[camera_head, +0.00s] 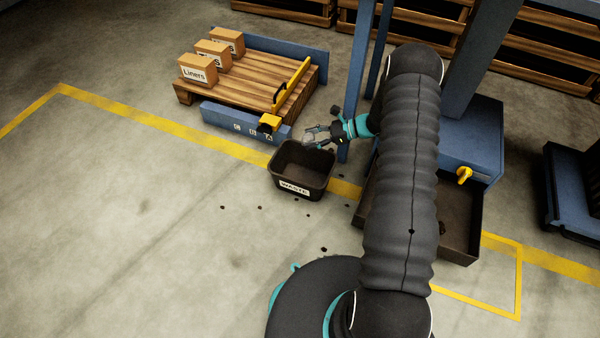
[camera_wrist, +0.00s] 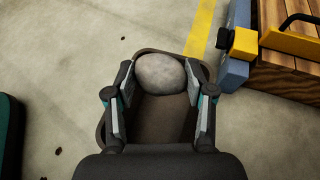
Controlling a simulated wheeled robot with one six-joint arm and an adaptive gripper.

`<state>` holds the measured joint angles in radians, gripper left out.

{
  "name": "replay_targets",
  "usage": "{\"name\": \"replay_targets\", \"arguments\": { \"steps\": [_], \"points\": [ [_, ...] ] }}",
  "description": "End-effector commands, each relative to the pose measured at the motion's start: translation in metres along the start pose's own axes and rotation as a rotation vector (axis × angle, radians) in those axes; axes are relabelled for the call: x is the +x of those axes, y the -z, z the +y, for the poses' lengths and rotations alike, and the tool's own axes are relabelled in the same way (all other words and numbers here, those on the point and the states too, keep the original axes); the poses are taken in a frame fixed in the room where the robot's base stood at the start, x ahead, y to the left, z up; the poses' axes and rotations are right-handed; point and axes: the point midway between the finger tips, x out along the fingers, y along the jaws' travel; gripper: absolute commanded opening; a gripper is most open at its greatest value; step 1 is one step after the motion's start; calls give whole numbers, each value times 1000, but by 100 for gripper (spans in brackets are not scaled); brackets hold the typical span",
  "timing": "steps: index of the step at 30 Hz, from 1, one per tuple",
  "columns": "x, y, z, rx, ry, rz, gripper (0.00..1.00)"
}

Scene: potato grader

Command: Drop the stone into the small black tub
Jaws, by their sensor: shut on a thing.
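The small black tub (camera_head: 288,180) stands on the floor at the middle of the head view, with a "WASTE" label on its front. Its rim also shows in the wrist view (camera_wrist: 101,132), beneath my gripper. My gripper (camera_head: 309,137) is over the tub's back right part in the head view. In the wrist view my gripper (camera_wrist: 160,88) is shut on a rounded grey stone (camera_wrist: 160,73), one finger on each side. The stone appears within the tub's outline there. Its height above the tub is hard to tell. In the head view the stone is small and partly hidden by the fingers.
A wooden pallet (camera_head: 245,88) with labelled boxes (camera_head: 198,70) stands behind the tub, within a blue frame (camera_head: 225,119). A dark tray (camera_head: 460,222) lies to the right, partly behind my arm. Small dark bits (camera_head: 324,249) lie on the open floor in front.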

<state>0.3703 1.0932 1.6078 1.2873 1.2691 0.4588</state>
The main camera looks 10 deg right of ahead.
Motion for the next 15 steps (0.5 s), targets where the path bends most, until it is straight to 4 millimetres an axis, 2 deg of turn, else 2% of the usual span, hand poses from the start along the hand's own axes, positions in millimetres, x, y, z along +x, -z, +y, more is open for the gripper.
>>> {"name": "replay_targets", "arguments": {
  "steps": [8, 15],
  "points": [
    [9, 18, 0, 1, -2, 0, 16],
    [19, 43, 0, 1, -1, 0, 16]
  ]
}}
